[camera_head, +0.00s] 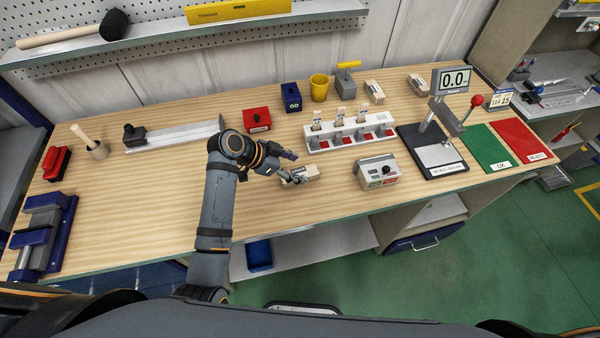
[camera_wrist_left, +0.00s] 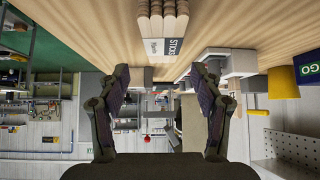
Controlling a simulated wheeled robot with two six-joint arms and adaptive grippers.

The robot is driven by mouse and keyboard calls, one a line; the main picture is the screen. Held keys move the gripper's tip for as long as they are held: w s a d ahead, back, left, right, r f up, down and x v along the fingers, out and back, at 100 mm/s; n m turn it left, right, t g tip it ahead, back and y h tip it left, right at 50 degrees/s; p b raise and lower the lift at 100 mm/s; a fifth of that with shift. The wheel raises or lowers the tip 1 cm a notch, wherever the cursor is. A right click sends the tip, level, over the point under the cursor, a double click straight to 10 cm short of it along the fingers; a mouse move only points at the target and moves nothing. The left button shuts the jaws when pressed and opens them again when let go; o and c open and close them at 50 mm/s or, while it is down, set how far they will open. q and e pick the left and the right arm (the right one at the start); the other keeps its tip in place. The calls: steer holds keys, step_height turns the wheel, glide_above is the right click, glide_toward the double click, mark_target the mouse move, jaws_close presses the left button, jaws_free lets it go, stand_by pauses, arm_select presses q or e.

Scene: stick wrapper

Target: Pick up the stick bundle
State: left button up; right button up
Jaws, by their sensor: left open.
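The stick bundle (camera_head: 303,173) is a pale wooden block of sticks with a white paper band, lying on the wooden workbench near its front. It also shows at the top of the left wrist view (camera_wrist_left: 163,22), where the band reads "STICKS". My left gripper (camera_head: 293,168) is right at the bundle in the head view and partly covers it. In the left wrist view my left gripper (camera_wrist_left: 160,78) has its two fingers spread wide. The bundle is ahead of the gap between them, and nothing is held. My right gripper is not in view.
A white rack (camera_head: 350,140) with several sticks stands just behind and right. A grey control box (camera_head: 377,172) stands close on the right. A red box (camera_head: 257,119) is behind. Similar bundles (camera_head: 374,89) lie farther back. The bench (camera_head: 150,190) is clear to the left.

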mark_target(305, 172)
arm_select(q)
steer(key=shift+p+x, duration=0.55)
steer(key=shift+x, duration=0.25)
steer(key=x, duration=0.2)
steer(key=shift+w+f+p, duration=0.15)
steer(key=shift+f+p, duration=0.2)
steer(key=shift+f, duration=0.1)
steer(key=shift+w+d+f, duration=0.25)
steer(key=shift+d+f, duration=0.1)
steer(key=shift+f, duration=0.05)
steer(key=shift+s+a, duration=0.1)
steer(key=c, duration=1.3)
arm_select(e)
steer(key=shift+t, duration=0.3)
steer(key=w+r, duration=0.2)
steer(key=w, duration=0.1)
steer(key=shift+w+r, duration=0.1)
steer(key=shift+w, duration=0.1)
